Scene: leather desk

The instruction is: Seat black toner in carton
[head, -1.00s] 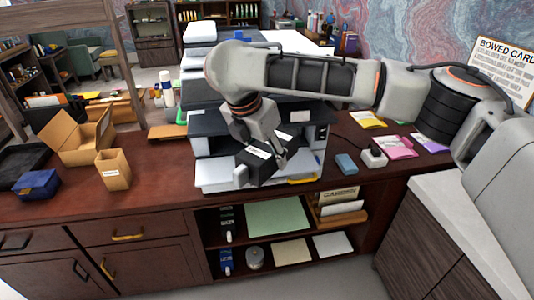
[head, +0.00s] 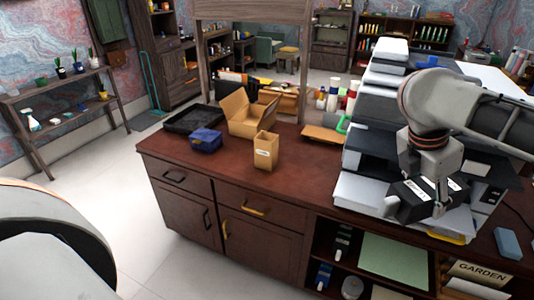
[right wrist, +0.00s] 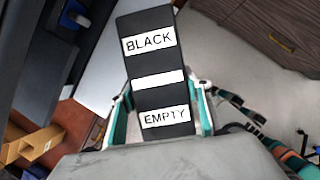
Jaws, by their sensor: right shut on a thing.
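A black toner cartridge (head: 408,193) is held by my right gripper (head: 424,203) in front of the printer. In the right wrist view the toner (right wrist: 155,90) sits between the fingers (right wrist: 160,110), with white labels reading "BLACK" and "EMPTY". An open cardboard carton (head: 245,116) with raised flaps stands on the desk to the left. A smaller, upright tan carton (head: 266,152) with a white label stands just in front of it. Cardboard (right wrist: 35,145) shows at the lower left of the wrist view. My left gripper is not in view.
The printer (head: 362,193) stands on the desk right of the cartons. A dark blue box (head: 206,140) and a black tray (head: 190,120) lie left of them. A blue block (head: 507,242) lies at right. The desk top (head: 300,180) between cartons and printer is clear.

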